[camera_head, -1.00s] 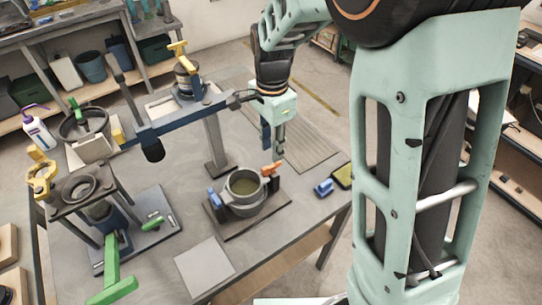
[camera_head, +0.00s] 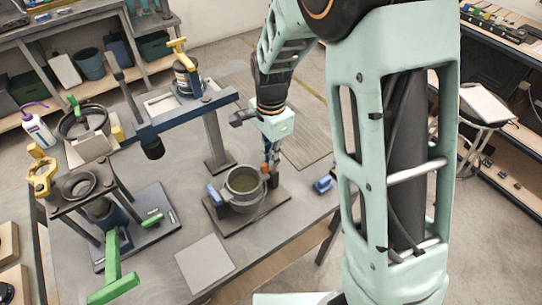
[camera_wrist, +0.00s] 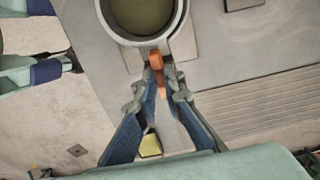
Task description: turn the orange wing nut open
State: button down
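The orange wing nut (camera_wrist: 156,61) sits at the rim of a grey round pot (camera_head: 244,202), on the pot's right side in the head view. In the wrist view the pot (camera_wrist: 143,38) is at the top, with the wing nut at its near side. My gripper (camera_wrist: 155,79) has one finger on each side of the wing nut, close to it. The fingers are near each other; whether they touch the nut is unclear. In the head view my gripper (camera_head: 270,160) points down at the nut (camera_head: 264,168) and partly hides it.
The pot stands on a dark base plate (camera_head: 226,229) with a blue part (camera_head: 214,195) at its left. A blue clamp-like object (camera_head: 325,184) lies to the right. A post with a blue beam (camera_head: 185,115) stands behind left. A green-handled fixture (camera_head: 112,263) is at front left.

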jog(key=shift+n, duration=0.3)
jog(key=n+b, duration=0.1)
jog(key=n, duration=0.3)
jog(key=shift+b, duration=0.4)
jog(key=n+b, duration=0.1)
jog(key=n, duration=0.8)
jog(key=shift+n+b, duration=0.3)
jog(key=shift+r+n, duration=0.1)
jog(key=shift+n, duration=1.7)
jog(key=c, duration=2)
grip_release()
jog(key=shift+c, duration=0.2)
